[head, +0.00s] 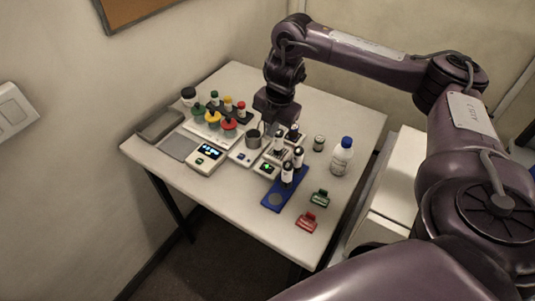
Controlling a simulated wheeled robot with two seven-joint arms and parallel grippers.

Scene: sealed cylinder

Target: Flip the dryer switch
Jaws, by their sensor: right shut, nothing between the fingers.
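My right gripper (270,128) is shut and empty, pointing down over the middle of the white table, just above and behind a row of small instruments. A small white unit with a green-lit display (267,168) stands in front of it. Another white unit (242,157) with a dark metal cup (253,139) stands just left of that. I cannot tell which of these is the dryer. Its switch is too small to make out, and the fingertips are partly hidden among the instruments. My left gripper is not in view.
A scale (205,156) and a rack of colored-cap bottles (212,126) are at left. A blue stand (278,195) with black-and-white cylinders is in front. A blue-capped bottle (342,158), green clip (320,198) and red clip (307,222) are at right. The table's back is clear.

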